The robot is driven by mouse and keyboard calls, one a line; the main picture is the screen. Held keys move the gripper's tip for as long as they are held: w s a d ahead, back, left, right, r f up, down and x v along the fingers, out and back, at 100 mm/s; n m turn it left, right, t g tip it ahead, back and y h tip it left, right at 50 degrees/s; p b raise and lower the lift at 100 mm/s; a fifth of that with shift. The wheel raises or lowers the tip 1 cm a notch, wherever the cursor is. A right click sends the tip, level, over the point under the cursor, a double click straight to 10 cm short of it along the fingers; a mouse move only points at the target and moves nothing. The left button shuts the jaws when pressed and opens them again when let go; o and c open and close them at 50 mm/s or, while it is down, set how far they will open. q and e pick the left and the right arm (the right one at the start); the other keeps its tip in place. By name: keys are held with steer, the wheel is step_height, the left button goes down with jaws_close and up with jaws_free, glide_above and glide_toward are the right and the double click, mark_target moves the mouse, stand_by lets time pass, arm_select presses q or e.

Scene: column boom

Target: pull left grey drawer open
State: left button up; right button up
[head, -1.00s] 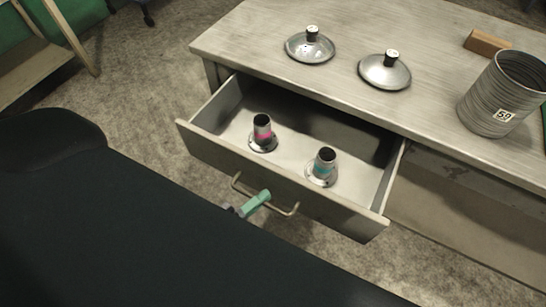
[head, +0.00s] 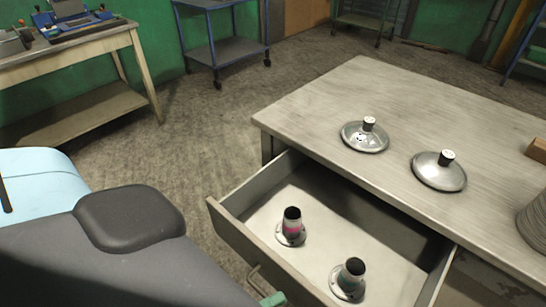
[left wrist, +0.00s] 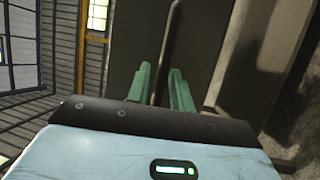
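The left grey drawer (head: 236,232) stands well open below the grey table top, in the head view. Its bar handle (head: 255,277) shows partly at the lower edge. My left gripper (head: 272,299) shows only as a green fingertip at the handle. In the left wrist view its two green fingers (left wrist: 161,80) close on either side of the dark handle bar (left wrist: 171,40). Two flanged metal pieces stand upright in the drawer, one with a pink band (head: 291,228) and one with a teal band (head: 349,279). My right gripper is out of view.
Two round metal lids with knobs (head: 365,137) (head: 439,171) lie on the grey table (head: 330,100). A ribbed grey pot (head: 535,225) and a wooden block (head: 537,150) are at the right edge. A workbench (head: 70,55) stands far left. Floor left of the drawer is clear.

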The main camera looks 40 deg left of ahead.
arm_select(q)
steer(key=shift+o, duration=0.7)
steer(key=b+v, duration=0.1)
steer(key=v, duration=0.6)
steer(key=shift+s+a, duration=0.2)
steer(key=shift+s, duration=0.1)
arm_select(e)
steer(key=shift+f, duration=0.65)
arm_select(q)
steer(key=shift+d+f, duration=0.1)
